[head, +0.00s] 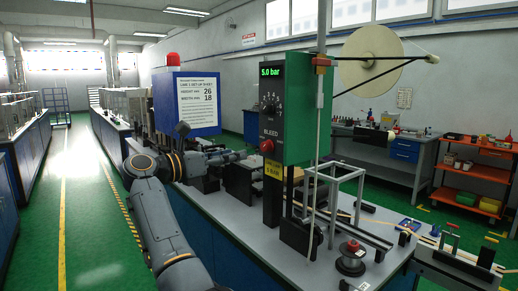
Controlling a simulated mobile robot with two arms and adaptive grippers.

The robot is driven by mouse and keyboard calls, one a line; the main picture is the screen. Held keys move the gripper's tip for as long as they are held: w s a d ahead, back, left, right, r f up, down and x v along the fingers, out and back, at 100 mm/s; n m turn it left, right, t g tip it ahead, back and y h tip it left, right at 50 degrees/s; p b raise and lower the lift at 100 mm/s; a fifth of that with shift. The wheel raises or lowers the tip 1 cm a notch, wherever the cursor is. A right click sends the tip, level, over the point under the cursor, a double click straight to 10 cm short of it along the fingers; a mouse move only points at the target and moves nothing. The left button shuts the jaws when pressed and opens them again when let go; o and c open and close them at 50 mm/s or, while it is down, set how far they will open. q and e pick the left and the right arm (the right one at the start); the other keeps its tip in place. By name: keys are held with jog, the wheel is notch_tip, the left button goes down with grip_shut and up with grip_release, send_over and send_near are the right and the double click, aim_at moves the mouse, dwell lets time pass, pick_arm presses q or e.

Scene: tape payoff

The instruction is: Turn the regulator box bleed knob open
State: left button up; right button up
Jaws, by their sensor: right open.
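The regulator box (296,100) is a tall green box with a black front panel. Its green display (271,71) reads 5.0 bar, above a numbered scale. The red bleed knob (267,146) sits low on the panel, under the word BLEED. My right gripper (240,156) is open, small and dark in the head view, just left of the knob. I see no clear contact between its fingers and the knob. The gap is hard to judge in depth. My left gripper is not in view.
A blue cabinet with a white notice (196,100) and red lamp stands behind my right arm. A large tape reel (369,56) hangs above.

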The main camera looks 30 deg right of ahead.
aim_at(263, 148)
jog(key=d, duration=0.3)
jog(key=w+d+p, duration=0.1)
jog(key=d, duration=0.3)
jog(key=d+p, duration=0.1)
jog(key=d, duration=0.2)
jog(key=shift+w+d, duration=0.15)
jog(key=shift+w, duration=0.05)
grip_shut()
